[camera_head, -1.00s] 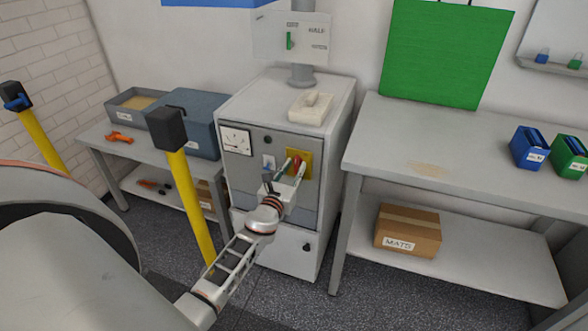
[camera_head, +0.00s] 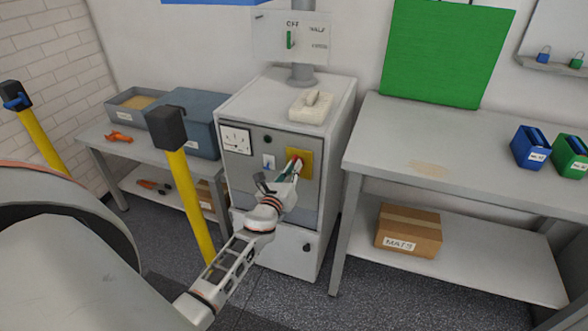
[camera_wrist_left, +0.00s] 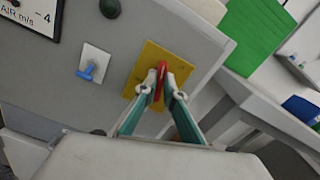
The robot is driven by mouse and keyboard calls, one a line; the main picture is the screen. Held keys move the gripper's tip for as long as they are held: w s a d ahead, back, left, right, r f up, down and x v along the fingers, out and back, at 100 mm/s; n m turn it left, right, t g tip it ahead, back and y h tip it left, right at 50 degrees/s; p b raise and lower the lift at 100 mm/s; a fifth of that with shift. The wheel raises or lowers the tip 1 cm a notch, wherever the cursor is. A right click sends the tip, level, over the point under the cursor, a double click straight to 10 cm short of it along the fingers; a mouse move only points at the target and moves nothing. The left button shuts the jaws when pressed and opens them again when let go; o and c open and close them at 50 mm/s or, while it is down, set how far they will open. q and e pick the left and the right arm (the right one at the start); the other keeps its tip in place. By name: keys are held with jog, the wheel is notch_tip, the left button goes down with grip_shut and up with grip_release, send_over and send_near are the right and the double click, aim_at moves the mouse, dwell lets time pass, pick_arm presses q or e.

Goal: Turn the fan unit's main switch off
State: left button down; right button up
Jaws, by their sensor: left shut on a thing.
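The fan unit (camera_head: 311,208) is a grey cabinet in the middle of the head view. Its main switch is a red handle on a yellow plate (camera_head: 306,160) on the front panel; the plate also shows in the left wrist view (camera_wrist_left: 150,62). My left gripper (camera_head: 293,168) is at this plate. In the left wrist view the gripper (camera_wrist_left: 166,88) is shut on the red handle (camera_wrist_left: 160,80), with one fingertip on each side. The handle looks nearly upright in that tilted view. My right gripper is not in view.
A dial gauge (camera_head: 236,139) and a small blue switch (camera_head: 268,162) are left of the yellow plate. A white block (camera_head: 311,107) lies on the cabinet. A yellow post (camera_head: 192,205) stands close left of my arm. A workbench (camera_head: 400,150) stands at the right.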

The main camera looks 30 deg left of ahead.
pick_arm(q)
jog(key=shift+a+f+n, duration=0.15)
jog(key=shift+n, duration=3.45)
jog(key=shift+a+f+n, duration=0.1)
jog(key=shift+f+n, duration=0.05)
jog(key=shift+n, duration=3.75)
jog(key=c, duration=2.1)
grip_release()
jog(key=shift+c, duration=0.2)
jog(key=shift+s, duration=0.1)
jog(key=v, duration=1.2)
